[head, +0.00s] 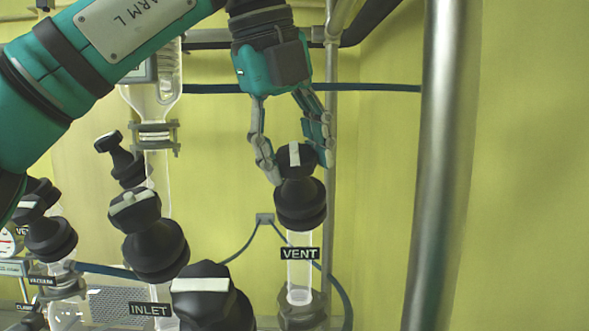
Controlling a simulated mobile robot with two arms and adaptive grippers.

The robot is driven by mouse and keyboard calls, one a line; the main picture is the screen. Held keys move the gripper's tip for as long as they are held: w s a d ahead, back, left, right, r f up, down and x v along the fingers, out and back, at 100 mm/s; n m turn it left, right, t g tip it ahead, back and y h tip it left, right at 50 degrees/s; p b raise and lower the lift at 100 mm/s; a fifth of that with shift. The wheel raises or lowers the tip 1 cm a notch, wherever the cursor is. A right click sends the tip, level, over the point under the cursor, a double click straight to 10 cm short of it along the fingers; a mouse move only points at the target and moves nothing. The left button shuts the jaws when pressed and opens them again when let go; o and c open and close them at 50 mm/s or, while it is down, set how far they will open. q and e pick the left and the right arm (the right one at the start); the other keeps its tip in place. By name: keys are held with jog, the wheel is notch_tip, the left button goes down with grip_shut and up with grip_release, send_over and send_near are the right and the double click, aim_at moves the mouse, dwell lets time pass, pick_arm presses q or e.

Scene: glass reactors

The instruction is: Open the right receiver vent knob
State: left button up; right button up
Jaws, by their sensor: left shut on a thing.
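The vent knob (296,160) is black with a white bar on top. It sits on a black valve body (300,204) above a clear glass tube with a "VENT" label (299,253). My left gripper (296,168) comes down from above, with one finger on each side of the knob, and is shut on it. The white bar points roughly up and down in the picture. The knob's far side is hidden. My right gripper is not in view.
An "INLET" valve (152,245) and another black knob with a white bar (208,290) stand left of and in front of the vent. A thick steel post (440,180) rises to the right. A dark blue hose (370,88) crosses behind. More valves crowd the left edge.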

pick_arm(q)
jog(key=n+h+b, duration=0.1)
jog(key=n+b, duration=0.1)
jog(key=n, duration=0.1)
jog(key=shift+f+n+t+b, duration=0.1)
jog(key=shift+n+t+b, duration=0.2)
jog(key=n+b, duration=0.2)
jog(key=n, duration=0.1)
jog(key=shift+t+b, duration=0.3)
jog(key=shift+b, duration=0.1)
jog(key=n+b, duration=0.2)
jog(key=n, duration=0.1)
jog(key=shift+n+t+h, duration=0.3)
jog(key=shift+t, duration=0.1)
jog(key=shift+r+n+t+b, duration=0.2)
jog(key=shift+n+t+b, duration=0.1)
jog(key=shift+n+b, duration=0.55)
jog(key=o, duration=1.2)
